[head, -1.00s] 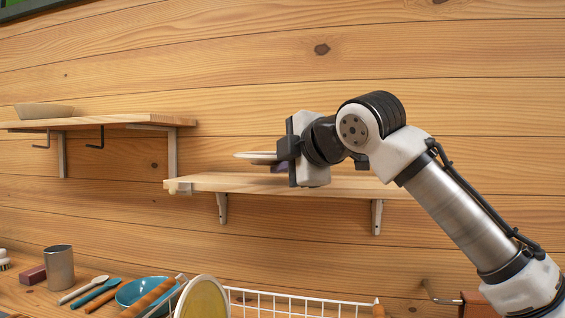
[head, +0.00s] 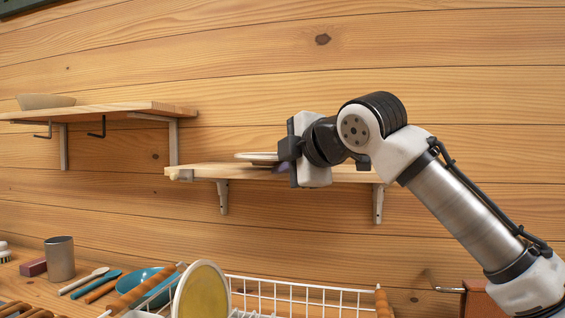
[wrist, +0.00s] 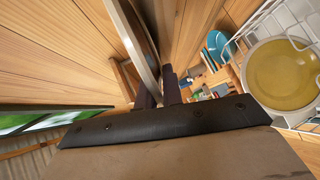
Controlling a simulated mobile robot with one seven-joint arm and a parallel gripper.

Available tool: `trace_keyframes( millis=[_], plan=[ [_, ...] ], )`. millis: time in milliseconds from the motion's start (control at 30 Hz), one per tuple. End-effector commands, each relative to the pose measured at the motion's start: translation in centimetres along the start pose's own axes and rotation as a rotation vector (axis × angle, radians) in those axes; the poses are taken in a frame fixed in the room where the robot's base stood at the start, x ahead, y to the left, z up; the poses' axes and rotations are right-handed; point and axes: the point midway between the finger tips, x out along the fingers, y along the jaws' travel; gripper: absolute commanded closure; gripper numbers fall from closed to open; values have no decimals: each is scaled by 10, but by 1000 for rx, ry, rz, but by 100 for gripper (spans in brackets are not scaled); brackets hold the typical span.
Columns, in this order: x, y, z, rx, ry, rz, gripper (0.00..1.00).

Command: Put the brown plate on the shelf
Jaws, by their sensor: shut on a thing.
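My gripper (head: 285,160) is shut on the rim of a plate (head: 252,156), which shows nearly edge-on and light-rimmed in the head view. The plate lies about level, low over the left part of the lower wall shelf (head: 205,171). I cannot tell whether it touches the board. In the wrist view the plate (wrist: 133,38) runs up from between the fingers (wrist: 160,92). Its brown face is not clear in either view. My gripper hides part of the shelf and the plate's right side.
A higher shelf (head: 130,112) at left carries a bowl (head: 46,101). Below, a white wire rack (head: 300,297) holds a yellow plate (head: 203,292), also in the wrist view (wrist: 283,75). A metal cup (head: 60,258) and teal bowl (head: 148,286) stand at left.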

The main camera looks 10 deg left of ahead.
Motion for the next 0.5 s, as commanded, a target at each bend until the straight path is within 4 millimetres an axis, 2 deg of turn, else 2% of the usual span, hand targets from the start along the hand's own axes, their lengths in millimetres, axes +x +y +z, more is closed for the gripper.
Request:
trace_keyframes(
  millis=[367,400,500],
  plan=[
    [2,-7,0,-1,1,2,100],
    [2,-6,0,-2,1,2,87],
    [2,-6,0,-1,0,1,74]
  ],
)
